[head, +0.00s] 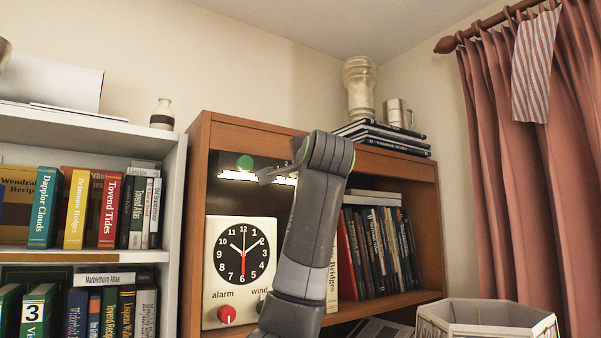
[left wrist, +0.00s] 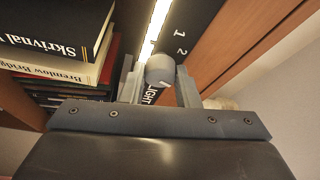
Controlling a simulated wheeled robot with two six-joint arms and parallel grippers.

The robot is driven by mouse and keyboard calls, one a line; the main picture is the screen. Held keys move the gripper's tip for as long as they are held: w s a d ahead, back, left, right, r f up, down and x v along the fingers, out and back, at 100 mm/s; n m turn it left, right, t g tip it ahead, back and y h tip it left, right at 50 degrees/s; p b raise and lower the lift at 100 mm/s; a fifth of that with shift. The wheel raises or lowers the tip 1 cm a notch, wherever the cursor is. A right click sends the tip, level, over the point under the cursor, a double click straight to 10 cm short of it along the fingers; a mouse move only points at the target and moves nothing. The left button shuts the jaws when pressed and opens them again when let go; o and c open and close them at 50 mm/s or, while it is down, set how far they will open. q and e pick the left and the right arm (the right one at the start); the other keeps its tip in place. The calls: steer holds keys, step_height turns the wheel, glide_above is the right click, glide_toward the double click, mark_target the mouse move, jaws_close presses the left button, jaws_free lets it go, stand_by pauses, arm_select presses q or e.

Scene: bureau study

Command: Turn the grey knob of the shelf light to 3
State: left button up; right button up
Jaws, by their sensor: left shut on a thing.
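The shelf light is a bright lit strip (head: 239,176) under the top of the brown bookcase, and it shows as a glowing bar in the left wrist view (left wrist: 157,22). The grey knob (left wrist: 160,68) sits beside the strip, near the word LIGHT and the marks 1 and 2. No 3 shows by it, and I cannot tell which mark it points to. My left gripper (left wrist: 159,84) is shut on the knob, one finger on each side. In the head view my left gripper (head: 279,172) hides the knob. My right gripper is not in view.
A round green thing (head: 245,162) is by the strip's left end. Below stands a clock panel (head: 240,270) with a red alarm knob (head: 227,314). Books (head: 378,250) fill the shelf to the right. A vase (head: 359,88) and a metal mug (head: 397,113) stand on top.

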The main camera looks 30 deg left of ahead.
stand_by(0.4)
arm_select(q)
steer(key=o, duration=1)
steer(key=shift+c, duration=0.2)
steer(key=b+v, duration=0.8)
steer(key=v, duration=0.9)
steer(key=shift+s+d, duration=0.15)
steer(key=shift+s, duration=0.05)
